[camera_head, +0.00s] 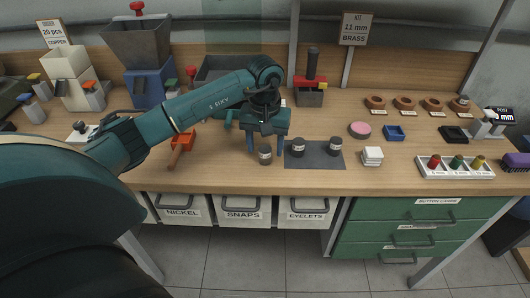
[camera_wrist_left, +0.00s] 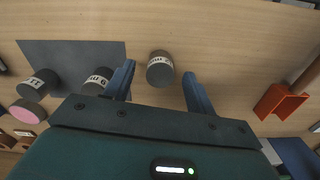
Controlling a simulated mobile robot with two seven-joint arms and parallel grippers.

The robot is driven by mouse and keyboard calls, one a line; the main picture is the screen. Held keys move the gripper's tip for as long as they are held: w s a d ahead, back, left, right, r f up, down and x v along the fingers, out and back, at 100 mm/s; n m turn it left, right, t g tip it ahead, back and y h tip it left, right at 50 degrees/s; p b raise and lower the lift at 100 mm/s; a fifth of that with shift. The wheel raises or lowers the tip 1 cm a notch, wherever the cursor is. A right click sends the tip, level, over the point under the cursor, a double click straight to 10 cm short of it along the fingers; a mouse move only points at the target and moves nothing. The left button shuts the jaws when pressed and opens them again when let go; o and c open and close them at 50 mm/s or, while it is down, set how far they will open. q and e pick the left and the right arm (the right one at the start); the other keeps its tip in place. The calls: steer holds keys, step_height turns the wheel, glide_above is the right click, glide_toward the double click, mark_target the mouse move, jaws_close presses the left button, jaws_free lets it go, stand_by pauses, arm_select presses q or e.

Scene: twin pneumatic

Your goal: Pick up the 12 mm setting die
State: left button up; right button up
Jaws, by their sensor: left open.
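Three dark grey cylindrical dies with white labels stand on the bench. One die (camera_head: 265,154) stands just left of the dark mat; its label in the left wrist view (camera_wrist_left: 160,70) is small and seems to read 12 mm. My left gripper (camera_head: 268,146) is open and points down, its fingers to either side of that die. In the left wrist view the die shows between the blue fingertips (camera_wrist_left: 159,72), apart from both. A second die (camera_head: 298,147) and a third die (camera_head: 336,147) stand on the mat. My right gripper is out of view.
An orange tool (camera_head: 181,146) lies to the left. A red-handled press (camera_head: 310,85) stands behind. Labelled bins (camera_head: 246,210) hang below the front edge.

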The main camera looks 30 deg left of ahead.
arm_select(q)
steer(key=shift+f, duration=1.25)
steer(key=shift+c, duration=0.6)
steer(key=shift+r, duration=0.1)
jaws_close()
